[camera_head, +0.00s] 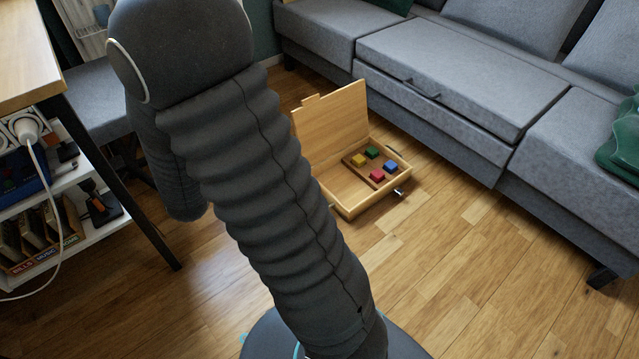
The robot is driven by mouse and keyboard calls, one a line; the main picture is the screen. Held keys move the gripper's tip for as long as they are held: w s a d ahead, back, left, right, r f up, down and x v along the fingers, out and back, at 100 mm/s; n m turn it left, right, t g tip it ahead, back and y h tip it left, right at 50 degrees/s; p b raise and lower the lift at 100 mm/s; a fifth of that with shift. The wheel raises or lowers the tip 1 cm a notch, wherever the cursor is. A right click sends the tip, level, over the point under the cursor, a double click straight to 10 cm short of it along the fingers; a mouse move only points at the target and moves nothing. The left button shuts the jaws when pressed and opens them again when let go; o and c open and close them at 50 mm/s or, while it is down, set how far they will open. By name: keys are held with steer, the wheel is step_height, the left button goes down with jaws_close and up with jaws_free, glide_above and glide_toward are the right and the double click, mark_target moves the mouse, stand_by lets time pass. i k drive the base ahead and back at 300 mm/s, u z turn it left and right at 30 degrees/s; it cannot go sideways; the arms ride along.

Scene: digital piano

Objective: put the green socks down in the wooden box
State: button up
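The wooden box (372,200) stands on the floor in front of the sofa, right of my dark ribbed arm. Its lid (335,122) is raised at the back left. The left part of the box floor looks bare, partly hidden by my arm. I see no green socks that I can make out. My gripper is not in view.
A grey sofa (470,75) runs along the back and right, with a green soft item (622,140) at the right edge. A wooden-topped desk (25,60) with a black leg and a shelf (85,225) stands at the left.

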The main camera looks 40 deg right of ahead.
mark_target(353, 202)
steer(key=u, duration=1.35)
steer(key=k, duration=1.05)
steer(key=z, duration=1)
